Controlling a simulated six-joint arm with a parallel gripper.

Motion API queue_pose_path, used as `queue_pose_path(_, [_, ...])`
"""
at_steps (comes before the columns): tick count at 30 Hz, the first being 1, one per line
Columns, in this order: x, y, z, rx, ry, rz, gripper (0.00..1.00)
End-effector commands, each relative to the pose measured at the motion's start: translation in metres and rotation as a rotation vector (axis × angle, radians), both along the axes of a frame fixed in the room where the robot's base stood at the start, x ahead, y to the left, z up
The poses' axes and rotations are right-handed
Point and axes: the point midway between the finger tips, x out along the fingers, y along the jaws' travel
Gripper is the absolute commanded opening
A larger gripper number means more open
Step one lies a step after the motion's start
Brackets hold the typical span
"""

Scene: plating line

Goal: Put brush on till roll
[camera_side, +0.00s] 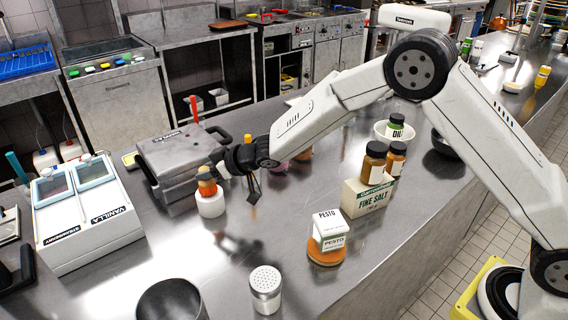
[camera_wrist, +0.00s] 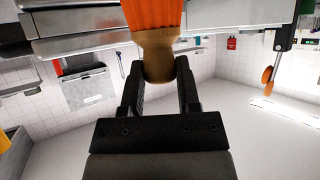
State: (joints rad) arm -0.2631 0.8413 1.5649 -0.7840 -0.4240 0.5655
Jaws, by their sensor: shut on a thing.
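The brush (camera_side: 207,188) has a tan handle and orange bristles. It is upright, bristles down, directly over the white till roll (camera_side: 211,206) in the side view. The bristles appear to meet the roll's top, but I cannot tell whether its weight rests there. My gripper (camera_side: 208,173) reaches in from the right and is shut on the tan handle. The wrist view shows the brush (camera_wrist: 160,50) between both fingers of my gripper (camera_wrist: 160,88), its bristles running out of the top of the picture. The till roll cannot be made out in the wrist view.
A white two-lid tub unit (camera_side: 90,235) is at left.

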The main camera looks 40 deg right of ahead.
Motion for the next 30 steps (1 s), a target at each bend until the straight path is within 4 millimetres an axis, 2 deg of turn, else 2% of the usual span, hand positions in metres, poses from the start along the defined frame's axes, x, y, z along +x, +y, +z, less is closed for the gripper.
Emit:
queue_pose_path(14, [0.0002,0.0,-0.006,0.001,-0.001,0.0,0.0])
queue_pose_path(15, [0.0002,0.0,-0.0061,0.001,-0.001,0.0,0.47])
queue_pose_path(18, [0.0002,0.0,-0.006,0.001,-0.001,0.0,0.77])
queue_pose_path(30, [0.0002,0.0,-0.0042,-0.001,-0.002,0.0,0.77])
